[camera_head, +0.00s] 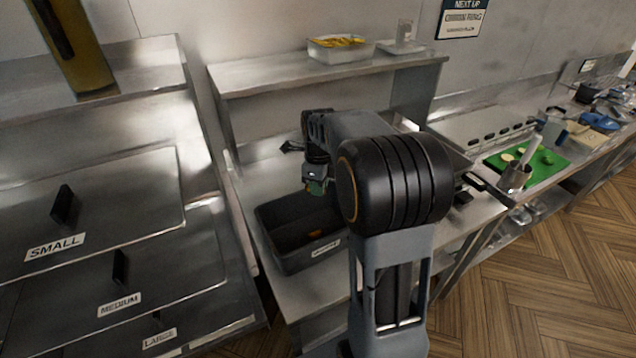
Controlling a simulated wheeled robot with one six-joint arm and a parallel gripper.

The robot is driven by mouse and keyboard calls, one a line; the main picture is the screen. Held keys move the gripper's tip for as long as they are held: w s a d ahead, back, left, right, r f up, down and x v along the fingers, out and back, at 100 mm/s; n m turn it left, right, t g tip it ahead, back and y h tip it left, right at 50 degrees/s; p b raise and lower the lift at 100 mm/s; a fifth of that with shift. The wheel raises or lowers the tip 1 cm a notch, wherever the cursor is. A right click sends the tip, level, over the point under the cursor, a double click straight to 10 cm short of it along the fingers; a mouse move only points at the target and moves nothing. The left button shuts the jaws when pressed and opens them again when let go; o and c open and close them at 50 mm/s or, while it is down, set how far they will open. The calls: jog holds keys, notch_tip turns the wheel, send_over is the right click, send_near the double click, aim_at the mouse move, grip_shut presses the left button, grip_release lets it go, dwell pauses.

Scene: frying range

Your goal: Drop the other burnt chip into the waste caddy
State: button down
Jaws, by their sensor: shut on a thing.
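The waste caddy (268,234) is a dark open tub with a small pale label on its front, standing on the steel counter. A small orange-brown piece (316,233), which looks like a chip, lies on its floor towards the right. My gripper (317,188) points down over the caddy's far right part, above the rim. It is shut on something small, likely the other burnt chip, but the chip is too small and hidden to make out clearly. My arm covers the caddy's right end and the counter behind it.
A steel shelf (270,78) above the counter holds a clear tub of yellow chips (341,50). Lidded bins marked SMALL, MEDIUM and LARGE stand at left.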

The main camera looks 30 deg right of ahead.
jog(key=shift+f+b, duration=0.6)
jog(key=shift+f, duration=0.6)
jog(key=c, duration=1)
grip_release()
jog(key=shift+c, duration=0.2)
notch_tip(320, 180, up, 14)
jog(key=shift+b, duration=0.3)
jog(key=shift+a+f, duration=0.1)
